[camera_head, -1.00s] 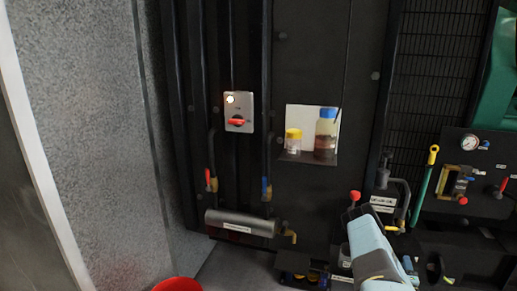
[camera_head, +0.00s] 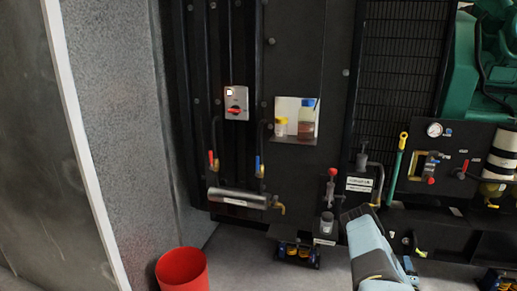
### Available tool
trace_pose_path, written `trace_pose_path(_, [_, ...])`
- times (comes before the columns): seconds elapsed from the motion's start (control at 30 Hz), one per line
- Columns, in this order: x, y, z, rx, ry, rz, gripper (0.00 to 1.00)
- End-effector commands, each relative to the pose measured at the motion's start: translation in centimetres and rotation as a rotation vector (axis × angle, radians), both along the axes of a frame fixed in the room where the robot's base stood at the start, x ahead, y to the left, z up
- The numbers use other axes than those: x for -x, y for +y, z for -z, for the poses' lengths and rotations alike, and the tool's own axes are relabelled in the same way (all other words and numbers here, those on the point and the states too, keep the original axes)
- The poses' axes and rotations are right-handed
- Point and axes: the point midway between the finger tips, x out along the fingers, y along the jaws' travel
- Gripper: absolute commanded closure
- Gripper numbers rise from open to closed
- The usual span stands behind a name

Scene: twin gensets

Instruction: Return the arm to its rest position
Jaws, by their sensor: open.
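Part of my arm, light blue and dark grey (camera_head: 374,250), shows at the lower right, in front of the dark genset panel. Its upper end is near the small sampling fitting with a red knob (camera_head: 330,187). I cannot make out any gripper fingers, and nothing held shows on the visible part of the arm.
A red bucket (camera_head: 182,270) stands on the floor at lower left. A grey wall (camera_head: 125,130) is at left. The panel holds a red rotary switch (camera_head: 235,104), a niche with jars (camera_head: 296,119), a silver cylinder (camera_head: 238,198) and a gauge board (camera_head: 455,163). Grey floor shows between.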

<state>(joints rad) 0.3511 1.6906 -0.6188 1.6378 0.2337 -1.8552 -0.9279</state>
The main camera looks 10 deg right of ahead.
Motion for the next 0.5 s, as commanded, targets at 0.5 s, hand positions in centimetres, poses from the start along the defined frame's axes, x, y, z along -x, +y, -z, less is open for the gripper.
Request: trace_pose_path(0.5, [-3.9, -1.0, -4.9, -0.111, -0.015, 0.073, 0.53])
